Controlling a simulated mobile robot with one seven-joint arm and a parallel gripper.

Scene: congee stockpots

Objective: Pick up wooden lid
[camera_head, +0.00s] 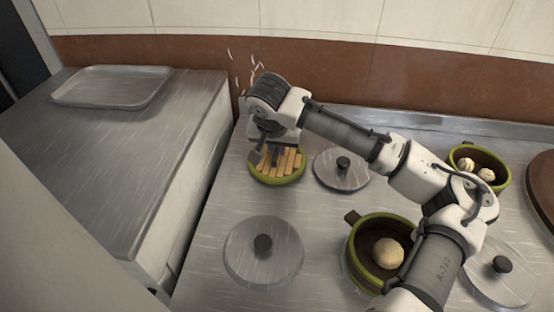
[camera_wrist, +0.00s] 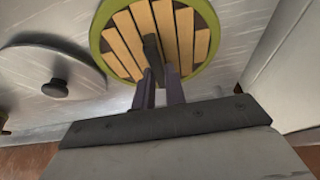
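The wooden lid (camera_head: 290,163) is a round disc of pale slats with a dark bar handle. It sits inside a green rim (camera_head: 279,181) on the metal counter, at the centre left of the head view. The wrist view shows the lid (camera_wrist: 186,35) from close up, with its dark handle (camera_wrist: 152,50) across the slats. My gripper (camera_head: 266,155) reaches down over the lid. In the wrist view its two fingers (camera_wrist: 159,80) are a little apart, with the end of the handle at their tips. Whether they touch or clamp the handle is unclear.
A metal lid with a black knob (camera_head: 342,170) lies close to the right, and another (camera_head: 263,250) lies in front. Green pots (camera_head: 386,220) (camera_head: 480,147) with pale round pieces stand to the right. A tray (camera_head: 110,87) lies on the left counter. A wall is behind.

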